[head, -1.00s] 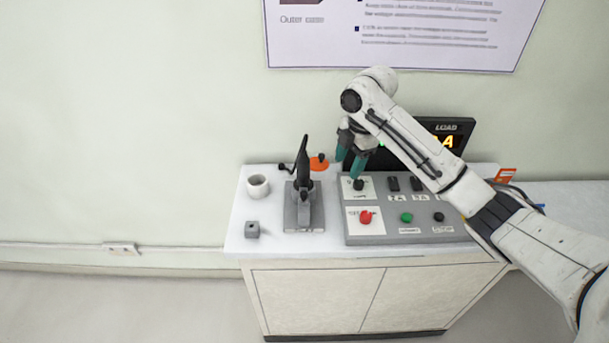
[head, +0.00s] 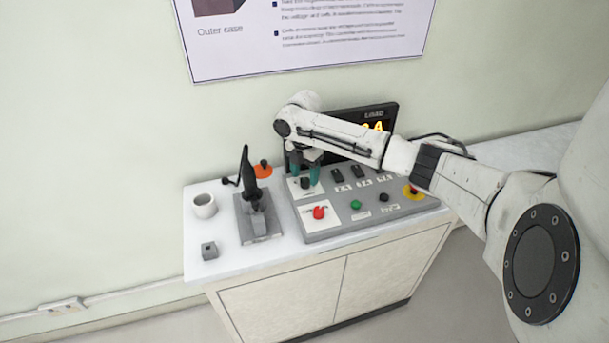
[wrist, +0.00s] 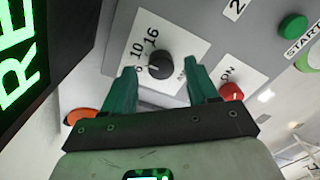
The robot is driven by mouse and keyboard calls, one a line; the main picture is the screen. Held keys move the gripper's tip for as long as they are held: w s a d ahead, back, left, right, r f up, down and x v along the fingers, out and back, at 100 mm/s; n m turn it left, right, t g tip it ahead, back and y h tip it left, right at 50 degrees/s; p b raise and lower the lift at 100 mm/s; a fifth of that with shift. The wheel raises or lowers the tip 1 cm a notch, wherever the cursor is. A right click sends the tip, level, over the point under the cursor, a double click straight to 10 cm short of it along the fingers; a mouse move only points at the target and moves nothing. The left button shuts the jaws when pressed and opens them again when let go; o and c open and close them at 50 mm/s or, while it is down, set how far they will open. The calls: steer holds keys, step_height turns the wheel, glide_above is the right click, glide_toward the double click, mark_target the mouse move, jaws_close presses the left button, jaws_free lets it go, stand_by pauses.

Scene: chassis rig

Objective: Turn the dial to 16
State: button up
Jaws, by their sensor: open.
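The dial is a round black knob (wrist: 161,65) on a white label plate (wrist: 172,45) in the wrist view, with the numbers 10 and 16 printed beside it. In the head view the dial (head: 305,183) sits at the upper left of the grey control panel (head: 335,228), partly hidden by my gripper. My gripper (wrist: 163,80) is open, its two green fingers pointing at the panel with the dial between their tips in the wrist view. I cannot tell whether the fingers touch the dial. My gripper (head: 305,172) shows small in the head view.
A red knob (head: 319,212), a green button (head: 355,204) and several black switches sit close by on the panel. A dark display (head: 381,113) stands behind. A lever device (head: 257,222), white cup (head: 204,205) and small grey block (head: 209,250) stand left.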

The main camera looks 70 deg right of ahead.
steer(key=shift+f, duration=0.75)
steer(key=shift+c, duration=0.2)
steer(key=c, duration=1)
steer(key=shift+r+m+p, duration=0.1)
steer(key=shift+m+p, duration=0.3)
steer(key=m+p, duration=0.2)
steer(key=shift+a+m, duration=0.15)
steer(key=shift+m, duration=0.25)
steer(key=shift+s+m+p, duration=0.15)
steer(key=shift+m+p, duration=1.5)
steer(key=shift+m, duration=0.95)
